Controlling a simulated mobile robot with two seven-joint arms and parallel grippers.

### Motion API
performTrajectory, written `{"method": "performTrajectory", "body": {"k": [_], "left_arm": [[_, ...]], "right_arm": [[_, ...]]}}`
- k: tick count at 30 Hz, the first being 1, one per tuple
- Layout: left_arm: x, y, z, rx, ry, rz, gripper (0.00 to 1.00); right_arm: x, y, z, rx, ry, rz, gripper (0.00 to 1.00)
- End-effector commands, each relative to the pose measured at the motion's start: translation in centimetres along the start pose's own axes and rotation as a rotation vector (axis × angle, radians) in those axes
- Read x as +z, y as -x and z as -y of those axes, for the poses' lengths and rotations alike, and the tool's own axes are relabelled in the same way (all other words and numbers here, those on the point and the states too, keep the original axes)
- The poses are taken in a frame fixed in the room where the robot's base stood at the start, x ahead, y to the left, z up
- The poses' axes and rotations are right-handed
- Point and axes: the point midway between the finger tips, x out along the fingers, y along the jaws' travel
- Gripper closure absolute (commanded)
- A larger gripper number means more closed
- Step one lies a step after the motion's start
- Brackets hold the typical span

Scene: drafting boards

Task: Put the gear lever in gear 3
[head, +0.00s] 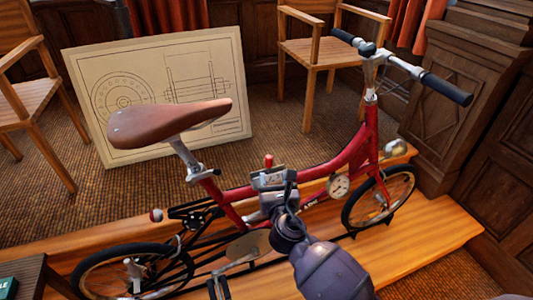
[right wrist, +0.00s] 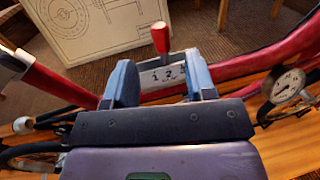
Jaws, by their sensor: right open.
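The gear lever has a red knob (head: 268,160) on a short stem and stands up from a small metal box on the red bicycle's frame. In the right wrist view the knob (right wrist: 160,38) is just beyond my fingers. A pale number plate (right wrist: 163,76) below it shows 1, 2 and part of a 3. The stem appears nearest the 2, but I cannot tell its exact slot. My right gripper (head: 276,186) is open at the box, its two blue-grey fingers (right wrist: 160,70) on either side of the plate, with nothing gripped. My left gripper is out of view.
The bicycle's brown saddle (head: 170,122) rises left of the lever, and its handlebar (head: 445,88) is at the upper right. A round dial (head: 338,186) sits on the frame. The bicycle stands on a wooden platform (head: 440,238). A drawing board (head: 80,62) and chairs are behind.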

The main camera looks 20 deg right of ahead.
Motion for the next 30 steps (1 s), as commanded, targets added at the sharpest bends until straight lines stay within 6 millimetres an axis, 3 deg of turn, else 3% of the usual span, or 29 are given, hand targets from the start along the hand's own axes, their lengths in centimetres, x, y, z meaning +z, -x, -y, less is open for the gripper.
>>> {"method": "performTrajectory", "body": {"k": [18, 30], "left_arm": [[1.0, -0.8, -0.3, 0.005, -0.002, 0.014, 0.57], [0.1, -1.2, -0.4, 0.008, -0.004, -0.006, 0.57]], "right_arm": [[-0.2, -8.8, -0.1, 0.001, -0.001, -0.001, 0.49], [0.0, -10.6, 0.0, 0.0, -0.002, -0.001, 0.49]]}}
